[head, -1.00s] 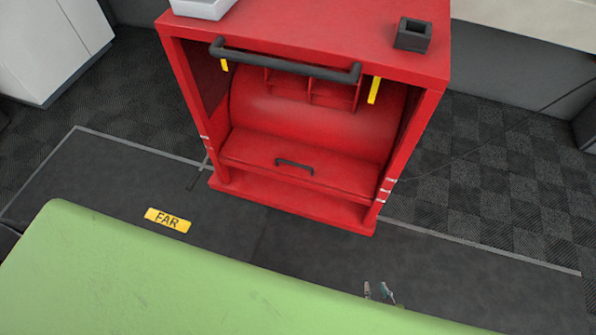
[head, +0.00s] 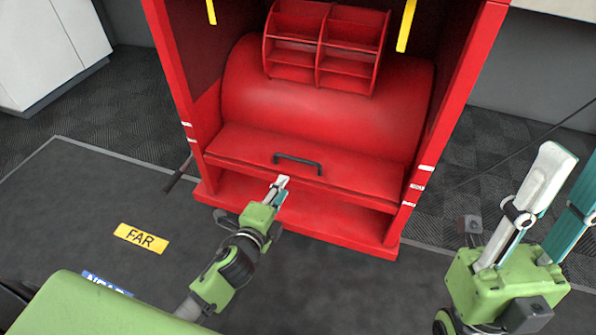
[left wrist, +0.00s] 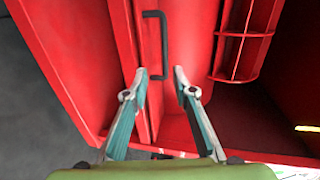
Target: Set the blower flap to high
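The blower is a red cabinet with a rounded drum (head: 330,105) inside. Its flap (head: 235,142) is a red panel sloping below the drum, with a dark bar handle (head: 298,160) near its front edge. White marks (head: 417,186) show on the right post; which one the flap lines up with I cannot tell. My left gripper (head: 281,188) is just in front of and below the handle. In the left wrist view my left gripper (left wrist: 160,75) is open and empty, with the handle (left wrist: 164,45) beyond its fingertips. My right gripper (head: 577,157) is open and empty at the right.
Yellow strips (head: 406,25) hang inside the cabinet above the drum. A yellow FAR label (head: 141,238) and a partly hidden blue label (head: 107,284) lie on the dark floor mat. A white cabinet (head: 50,45) stands at the far left.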

